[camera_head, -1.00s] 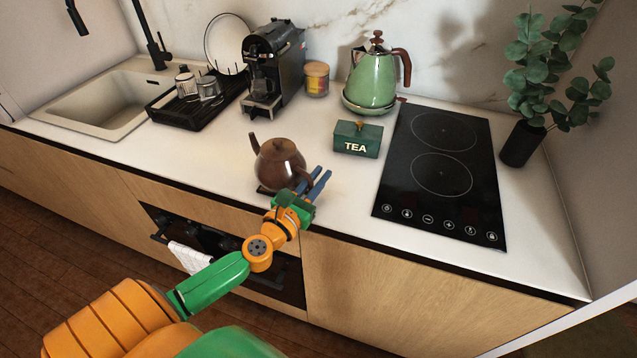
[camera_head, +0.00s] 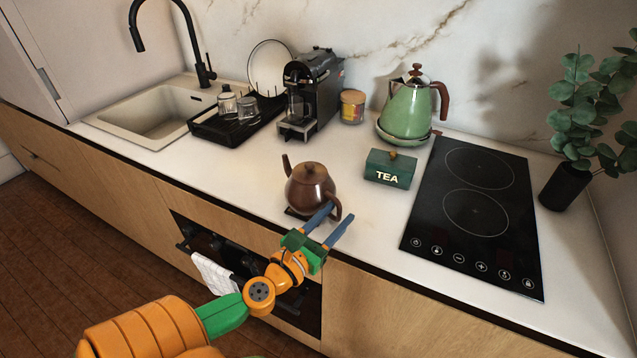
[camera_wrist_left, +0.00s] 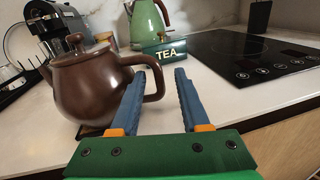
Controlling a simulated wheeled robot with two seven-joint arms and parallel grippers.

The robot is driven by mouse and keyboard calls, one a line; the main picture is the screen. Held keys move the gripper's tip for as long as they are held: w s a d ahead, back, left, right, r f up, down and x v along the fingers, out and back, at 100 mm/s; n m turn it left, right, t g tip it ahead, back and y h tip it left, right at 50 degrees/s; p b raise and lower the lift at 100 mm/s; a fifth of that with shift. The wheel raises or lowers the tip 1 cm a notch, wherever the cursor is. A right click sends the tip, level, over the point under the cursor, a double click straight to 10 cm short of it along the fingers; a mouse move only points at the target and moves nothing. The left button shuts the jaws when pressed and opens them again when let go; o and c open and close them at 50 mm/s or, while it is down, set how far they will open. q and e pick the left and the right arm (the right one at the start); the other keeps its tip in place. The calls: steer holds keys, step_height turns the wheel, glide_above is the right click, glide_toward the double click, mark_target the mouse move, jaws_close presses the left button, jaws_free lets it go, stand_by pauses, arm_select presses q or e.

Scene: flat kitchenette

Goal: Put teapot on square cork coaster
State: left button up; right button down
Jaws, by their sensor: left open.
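The brown teapot (camera_head: 310,188) stands upright near the counter's front edge, spout to the left and handle to the right. A dark flat edge, apparently the square coaster (camera_head: 292,213), shows under it; most of it is hidden by the teapot. In the left wrist view the teapot (camera_wrist_left: 85,88) fills the left side. My left gripper (camera_head: 341,211) is open at the handle side. In the wrist view the handle's outer curve shows between the blue fingers (camera_wrist_left: 160,72); I cannot tell whether they touch it. My right gripper is not in view.
A green TEA box (camera_head: 390,169) stands behind and right of the teapot, with the green kettle (camera_head: 408,110) behind it. The black cooktop (camera_head: 473,210) lies to the right. A coffee machine (camera_head: 312,88) and drying rack (camera_head: 234,124) stand back left. Counter left of the teapot is clear.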

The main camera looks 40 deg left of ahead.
arm_select(q)
steer(key=s+b, duration=0.3)
steer(key=s, duration=0.3)
steer(key=s+f+m+g, duration=0.35)
steer(key=f+m, duration=0.55)
steer(key=f, duration=0.5)
steer(key=s+f+m+g, duration=0.35)
steer(key=f+m, duration=0.55)
steer(key=f, duration=0.5)
steer(key=s+d+f+m+g, duration=0.4)
steer(key=s+f+m+g, duration=0.1)
steer(key=s+f+m, duration=0.3)
steer(key=s+d+f+m+g+h, duration=0.1)
steer(key=s+d+f+m+g, duration=0.2)
steer(key=s+f+m, duration=0.6)
steer(key=s+m+g, duration=0.2)
steer(key=m, duration=0.1)
steer(key=shift+s+d, duration=0.2)
steer(key=shift+d, duration=0.15)
